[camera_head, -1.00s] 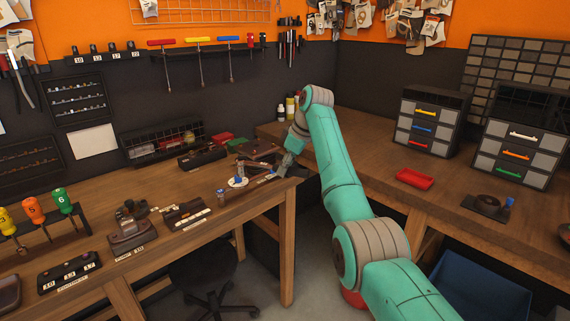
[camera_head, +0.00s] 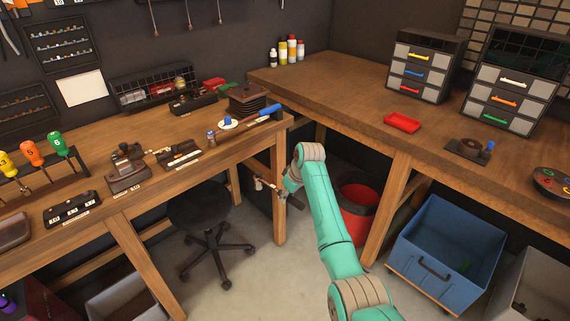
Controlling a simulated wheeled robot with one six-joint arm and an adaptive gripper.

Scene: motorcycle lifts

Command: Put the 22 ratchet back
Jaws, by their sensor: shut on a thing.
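My gripper (camera_head: 284,193) is low, beside the front right leg of the left workbench and below its top. It is shut on a small tool, seemingly the ratchet (camera_head: 262,185), which sticks out to the left with a pale end. The tool is too small for me to read a number on it. A dark holder with numbered labels (camera_head: 72,208) stands on the left bench, at the left near the front edge. The labels are too small to tell which place is for 22.
The left workbench (camera_head: 215,160) carries several tool stands and a blue-handled tool (camera_head: 265,113) near its right end. A black stool (camera_head: 200,208) stands below. A red bin (camera_head: 357,222) and a blue crate (camera_head: 440,262) are under the right bench, which holds a red tray (camera_head: 402,122).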

